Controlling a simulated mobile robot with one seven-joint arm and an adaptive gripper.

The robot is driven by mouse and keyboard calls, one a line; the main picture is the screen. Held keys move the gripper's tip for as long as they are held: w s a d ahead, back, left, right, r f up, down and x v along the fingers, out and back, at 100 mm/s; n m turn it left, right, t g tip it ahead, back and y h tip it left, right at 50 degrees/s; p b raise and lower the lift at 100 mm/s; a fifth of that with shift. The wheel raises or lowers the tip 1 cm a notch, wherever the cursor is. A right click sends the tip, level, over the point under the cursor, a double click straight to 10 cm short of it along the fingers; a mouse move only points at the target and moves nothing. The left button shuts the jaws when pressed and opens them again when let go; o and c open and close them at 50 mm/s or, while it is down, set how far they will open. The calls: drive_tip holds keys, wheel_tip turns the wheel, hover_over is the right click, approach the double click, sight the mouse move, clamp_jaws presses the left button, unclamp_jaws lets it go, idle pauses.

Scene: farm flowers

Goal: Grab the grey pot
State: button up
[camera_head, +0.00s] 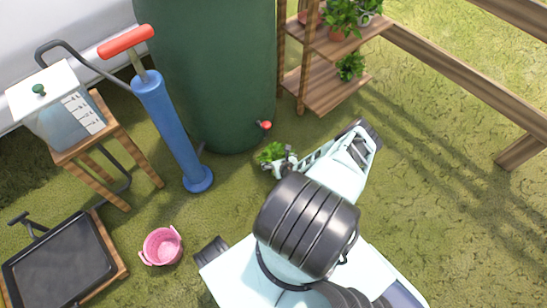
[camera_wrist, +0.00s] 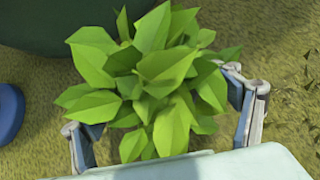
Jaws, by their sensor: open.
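A leafy green plant (camera_head: 271,153) stands low on the grass by the green barrel. In the wrist view its leaves (camera_wrist: 155,75) fill the middle and hide the pot beneath them, so I cannot make out its colour there. My gripper (camera_head: 279,166) is at the plant in the head view. In the wrist view my gripper (camera_wrist: 165,125) is open, with one finger left of the leaves and one right of them. I cannot tell whether either finger touches the pot.
The green barrel (camera_head: 215,70) with a red tap (camera_head: 265,125) stands just behind. A blue pump (camera_head: 170,120) is at left, with a pink bucket (camera_head: 161,246) in front. A wooden plant shelf (camera_head: 325,90) stands at upper right. Grass at right is clear up to the wooden fence (camera_head: 460,75).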

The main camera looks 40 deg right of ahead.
drive_tip(key=shift+w+d+f, duration=0.1)
drive_tip(key=shift+w+f, duration=0.15)
drive_tip(key=c, duration=1.5)
